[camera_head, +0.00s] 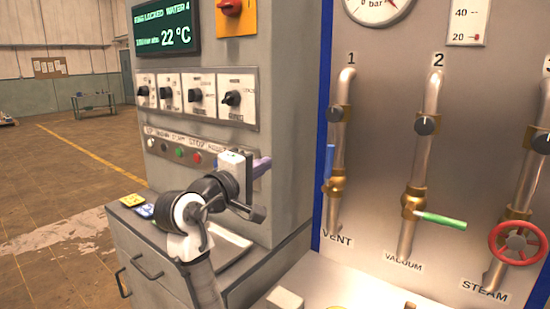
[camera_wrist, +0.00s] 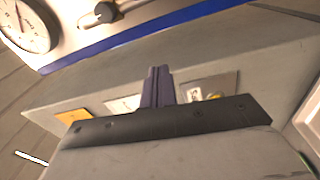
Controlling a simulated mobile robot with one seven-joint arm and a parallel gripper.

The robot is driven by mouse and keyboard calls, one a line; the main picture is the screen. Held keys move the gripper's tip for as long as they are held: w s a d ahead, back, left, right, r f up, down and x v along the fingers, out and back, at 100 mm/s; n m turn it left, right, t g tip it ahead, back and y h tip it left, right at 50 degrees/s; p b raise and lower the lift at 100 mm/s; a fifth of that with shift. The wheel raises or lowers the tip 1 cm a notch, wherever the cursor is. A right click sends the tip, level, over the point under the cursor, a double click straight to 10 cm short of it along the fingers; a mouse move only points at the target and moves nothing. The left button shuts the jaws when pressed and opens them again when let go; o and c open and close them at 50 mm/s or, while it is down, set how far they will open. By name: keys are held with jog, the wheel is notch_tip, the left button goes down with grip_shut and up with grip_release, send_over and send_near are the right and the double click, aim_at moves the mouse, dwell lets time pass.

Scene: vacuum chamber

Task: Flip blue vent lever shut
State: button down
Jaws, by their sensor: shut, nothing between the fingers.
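The blue vent lever (camera_head: 329,160) stands upright along the left side of pipe 1, just above its brass valve (camera_head: 333,187) and the label VENT. Part of the lever's lower end is hard to make out. My gripper (camera_head: 264,166) is in front of the grey control cabinet, left of the lever and clearly apart from it. Its purplish fingers (camera_wrist: 158,86) are together and empty in the wrist view. The lever cannot be made out in the wrist view.
The green vacuum lever (camera_head: 441,220) sticks out to the right on pipe 2. A red steam handwheel (camera_head: 518,242) is at the far right. The grey control cabinet (camera_head: 285,110), with knobs and buttons, stands close beside my arm. A pressure gauge (camera_wrist: 27,25) shows in the wrist view.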

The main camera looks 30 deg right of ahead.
aim_at(329, 162)
jog(key=shift+s+d+f+m+g, duration=0.15)
jog(key=shift+s+d+g, duration=0.1)
jog(key=shift+d+g, duration=0.25)
jog(key=shift+s+d+f+m+g, duration=0.15)
jog(key=shift+s+d+g, duration=0.1)
jog(key=shift+d+g, duration=0.25)
jog(key=d+p, duration=0.4)
jog(key=d, duration=0.7)
jog(key=shift+w+d+f+p, duration=0.15)
jog(key=shift+d+p, duration=0.1)
jog(key=shift+p, duration=0.15)
